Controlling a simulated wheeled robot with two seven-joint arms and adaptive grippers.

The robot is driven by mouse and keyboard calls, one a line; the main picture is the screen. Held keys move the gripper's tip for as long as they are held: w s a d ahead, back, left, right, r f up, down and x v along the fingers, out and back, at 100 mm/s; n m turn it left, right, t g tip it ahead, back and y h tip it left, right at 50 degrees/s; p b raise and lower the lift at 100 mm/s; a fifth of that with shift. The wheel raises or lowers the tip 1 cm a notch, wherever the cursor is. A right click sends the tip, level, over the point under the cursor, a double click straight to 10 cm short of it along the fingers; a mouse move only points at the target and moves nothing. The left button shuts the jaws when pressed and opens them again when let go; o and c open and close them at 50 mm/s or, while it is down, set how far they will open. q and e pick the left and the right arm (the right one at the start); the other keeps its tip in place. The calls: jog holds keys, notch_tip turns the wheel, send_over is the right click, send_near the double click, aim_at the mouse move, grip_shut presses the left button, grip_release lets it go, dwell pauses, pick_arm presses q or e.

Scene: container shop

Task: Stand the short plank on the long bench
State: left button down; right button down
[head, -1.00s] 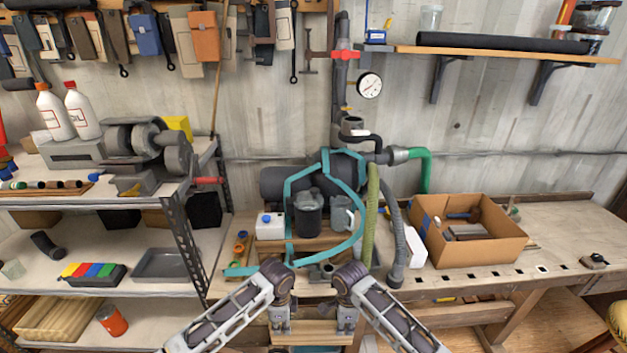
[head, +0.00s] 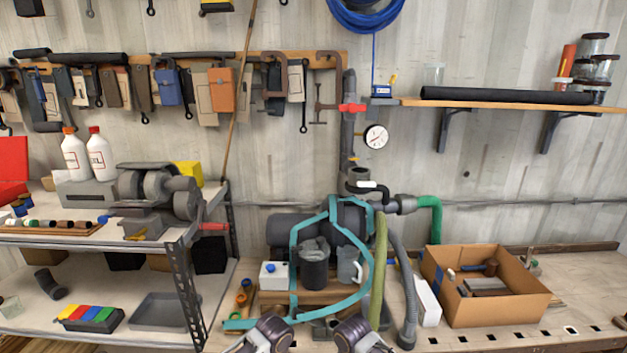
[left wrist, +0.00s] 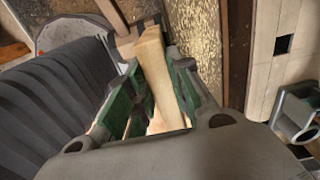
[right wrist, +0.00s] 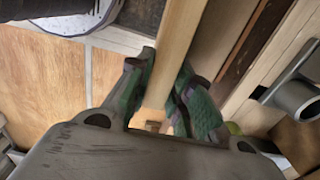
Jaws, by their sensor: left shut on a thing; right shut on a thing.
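The short plank (left wrist: 157,85) is a pale wooden board. In the left wrist view it runs between the green-padded fingers of my left gripper (left wrist: 157,72), which is shut on it. In the right wrist view the plank (right wrist: 176,45) is held between the fingers of my right gripper (right wrist: 167,68), also shut on it. The head view cuts off both grippers and the plank; only parts of my arms show at its bottom edge. The long bench (head: 590,300) runs along the wall at right, with square holes near its front edge. A holed strip also shows in the left wrist view (left wrist: 270,75).
The bench holds a cardboard box (head: 500,310), a teal-framed pump (head: 330,260), a grey hose (head: 407,300) and a white box (head: 428,303). A metal shelf unit (head: 185,290) stands at left. Bare bench top shows right of the cardboard box.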

pick_arm(q)
jog(key=shift+r, duration=0.2)
pick_arm(e)
jog(key=shift+r, duration=0.15)
